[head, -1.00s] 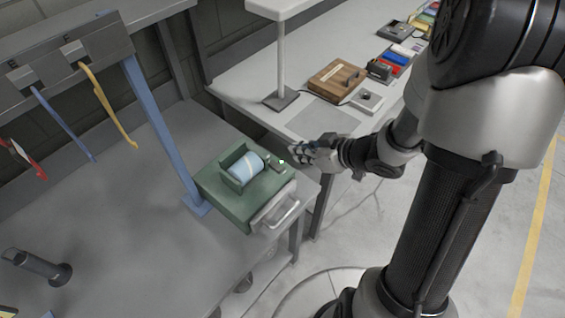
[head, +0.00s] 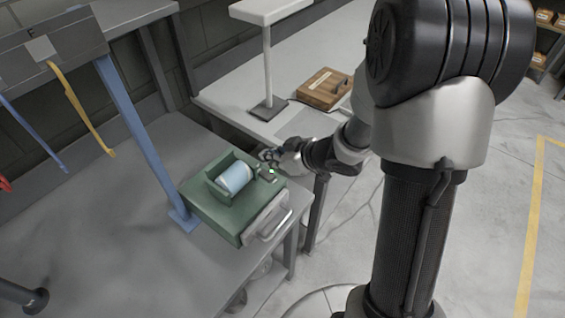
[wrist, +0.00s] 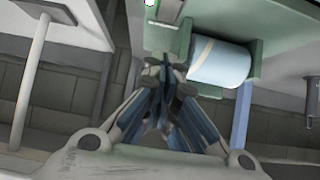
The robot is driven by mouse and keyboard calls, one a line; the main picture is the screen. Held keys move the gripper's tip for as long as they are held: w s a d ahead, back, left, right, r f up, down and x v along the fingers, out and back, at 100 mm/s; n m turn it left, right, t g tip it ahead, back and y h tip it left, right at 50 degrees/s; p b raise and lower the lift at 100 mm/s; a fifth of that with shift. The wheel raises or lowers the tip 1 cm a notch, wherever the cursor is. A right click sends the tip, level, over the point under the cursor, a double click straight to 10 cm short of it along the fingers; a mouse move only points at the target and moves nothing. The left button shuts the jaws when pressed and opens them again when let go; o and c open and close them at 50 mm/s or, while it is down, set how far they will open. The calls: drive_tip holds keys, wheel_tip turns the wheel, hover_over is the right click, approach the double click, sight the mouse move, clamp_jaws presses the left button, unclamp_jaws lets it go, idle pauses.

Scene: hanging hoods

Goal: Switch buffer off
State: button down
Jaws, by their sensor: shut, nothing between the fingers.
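The buffer (head: 213,212) is a green box with a pale blue roller in a raised housing. It stands on the grey bench, with a pale front panel and a metal handle. The roller (wrist: 219,62) also shows in the wrist view, right of the fingertips. A small switch block with a green light (head: 267,174) sits on the buffer's top, right of the roller; the light is at the top edge of the wrist view. My gripper (head: 268,156) is shut and empty beside this block. Whether the fingertips touch it I cannot tell.
A blue post (head: 140,135) rises behind the buffer to a rack with hanging tools. A second table holds a white lamp stand (head: 267,65) and a wooden box (head: 324,89). A dark cylinder (head: 22,295) lies at the front left.

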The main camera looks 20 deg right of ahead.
drive_tip(key=b, duration=0.2)
hover_over(267, 175)
wheel_tip(267, 175, down, 4)
drive_tip(key=shift+s+f, duration=0.1)
drive_tip(key=shift+f+b, duration=0.35)
drive_tip(key=shift+f, duration=0.2)
drive_tip(key=shift+a+r+p, duration=0.1)
drive_tip(key=shift+p, duration=0.3)
drive_tip(key=shift+p, duration=0.65)
drive_tip(key=shift+w+f+g+h, duration=0.2)
drive_tip(key=shift+f+g+h, duration=0.1)
drive_tip(key=shift+s, duration=0.1)
